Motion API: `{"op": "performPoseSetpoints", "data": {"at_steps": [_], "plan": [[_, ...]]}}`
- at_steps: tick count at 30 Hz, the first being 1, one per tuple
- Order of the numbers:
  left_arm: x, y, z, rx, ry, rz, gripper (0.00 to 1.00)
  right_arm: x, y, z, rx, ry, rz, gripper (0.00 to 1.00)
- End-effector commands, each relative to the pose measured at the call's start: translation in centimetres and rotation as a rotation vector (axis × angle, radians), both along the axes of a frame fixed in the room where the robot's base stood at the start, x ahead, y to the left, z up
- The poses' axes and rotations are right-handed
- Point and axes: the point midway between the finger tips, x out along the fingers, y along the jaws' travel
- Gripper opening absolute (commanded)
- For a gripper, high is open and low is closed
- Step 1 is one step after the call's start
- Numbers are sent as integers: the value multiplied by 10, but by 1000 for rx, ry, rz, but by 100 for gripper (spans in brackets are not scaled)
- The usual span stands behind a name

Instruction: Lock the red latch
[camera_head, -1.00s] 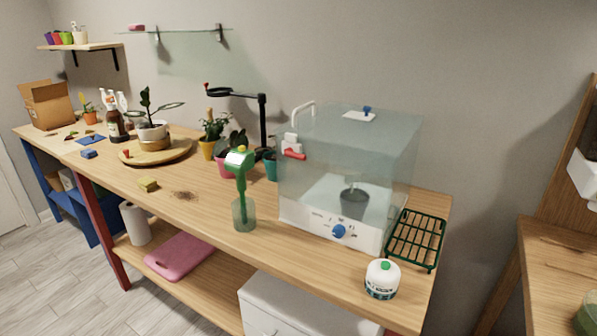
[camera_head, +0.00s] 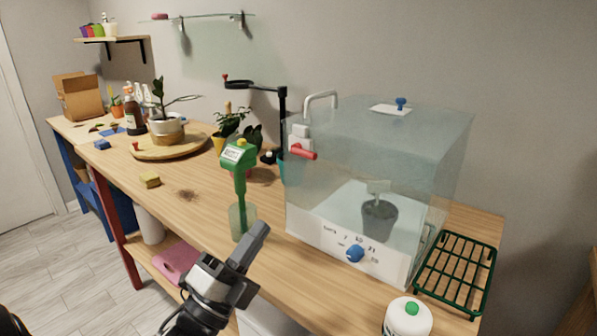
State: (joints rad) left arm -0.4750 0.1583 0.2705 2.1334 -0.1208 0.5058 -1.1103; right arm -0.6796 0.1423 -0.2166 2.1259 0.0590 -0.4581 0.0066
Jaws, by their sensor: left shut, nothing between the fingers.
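The red latch (camera_head: 303,152) is a small red handle on a white mount (camera_head: 299,133) at the upper left edge of the clear propagator box (camera_head: 372,170). The box has a white base with a blue knob (camera_head: 355,254), a white bar handle at its upper left, and a dark pot (camera_head: 379,219) inside. My left gripper (camera_head: 258,238) is at the bottom centre, in front of the table. It is shut and empty, below and left of the latch and apart from it in the picture. My right gripper is not in view.
A green meter in a clear green cup (camera_head: 241,222) stands left of the box, close to my left gripper in the picture. A green rack (camera_head: 456,270) and a white bottle (camera_head: 408,318) are at the right. Plants and a yellow sponge (camera_head: 149,181) are further left.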

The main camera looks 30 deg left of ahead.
Motion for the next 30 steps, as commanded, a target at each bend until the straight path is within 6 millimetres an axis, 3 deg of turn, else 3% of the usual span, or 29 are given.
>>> {"op": "performPoseSetpoints", "data": {"at_steps": [15, 21, 30], "plan": [[86, -7, 61, -2, -2, -1, 0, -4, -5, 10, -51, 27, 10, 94], [102, -8, 70, -2, 1, -1, 0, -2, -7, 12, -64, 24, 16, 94], [106, -8, 71, -2, 2, -1, 0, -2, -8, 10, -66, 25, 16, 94]]}}
